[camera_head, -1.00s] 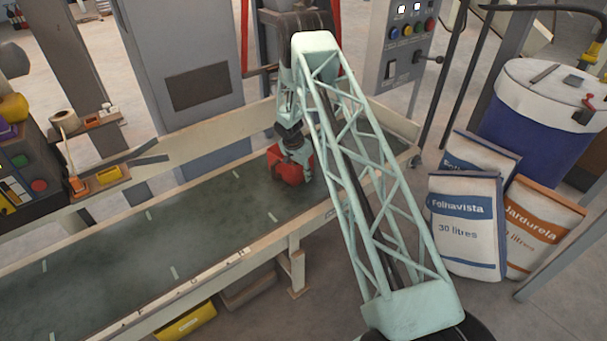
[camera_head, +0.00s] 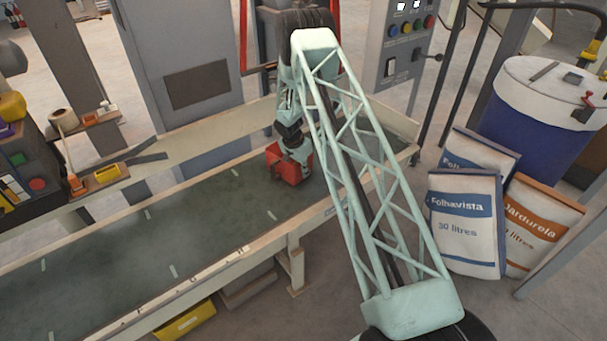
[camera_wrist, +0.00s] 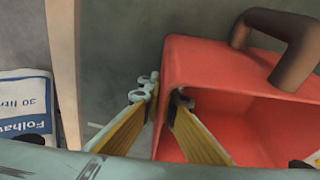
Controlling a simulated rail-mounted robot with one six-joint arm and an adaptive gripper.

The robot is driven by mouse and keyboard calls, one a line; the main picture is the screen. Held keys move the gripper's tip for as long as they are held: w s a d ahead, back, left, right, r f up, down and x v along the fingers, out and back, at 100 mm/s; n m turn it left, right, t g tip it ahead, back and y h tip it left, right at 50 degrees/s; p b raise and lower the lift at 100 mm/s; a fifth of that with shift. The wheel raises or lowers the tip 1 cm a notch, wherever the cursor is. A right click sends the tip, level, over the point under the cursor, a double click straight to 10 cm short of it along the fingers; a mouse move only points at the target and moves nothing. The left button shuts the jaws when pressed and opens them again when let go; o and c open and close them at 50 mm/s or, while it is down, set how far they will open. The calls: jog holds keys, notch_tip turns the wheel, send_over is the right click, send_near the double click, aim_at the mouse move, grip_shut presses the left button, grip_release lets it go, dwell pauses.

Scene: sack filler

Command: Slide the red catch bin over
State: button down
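The red catch bin (camera_head: 276,168) stands on the green-grey belt near the far side of the conveyor, left of my arm's lattice link. In the wrist view the bin (camera_wrist: 210,65) is open on top, with a brown handle (camera_wrist: 285,45) at upper right. My gripper (camera_head: 298,167) is at the bin's right side. In the wrist view my gripper (camera_wrist: 166,92) has one yellow-padded finger outside the bin's left wall and one inside. The fingertips sit close against the wall, pinching it. The bin's inside is partly hidden by the finger.
The conveyor belt (camera_head: 110,245) is clear to the left of the bin, bordered by pale rails. A control panel (camera_head: 405,35) and grey cabinet (camera_head: 185,60) stand behind. Sacks (camera_head: 465,225) and a blue drum (camera_head: 530,125) stand at right. A yellow bin (camera_head: 188,322) is below.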

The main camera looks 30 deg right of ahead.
jog(key=shift+s+d+b, duration=0.45)
jog(key=shift+s+b, duration=0.1)
jog(key=shift+b, duration=0.1)
jog(key=c, duration=2.9)
grip_release()
jog(key=shift+o, duration=0.2)
jog(key=shift+r, duration=0.1)
jog(key=v, duration=1.1)
jog(key=shift+r, duration=0.4)
jog(key=shift+s+a, duration=0.1)
jog(key=shift+a, duration=0.05)
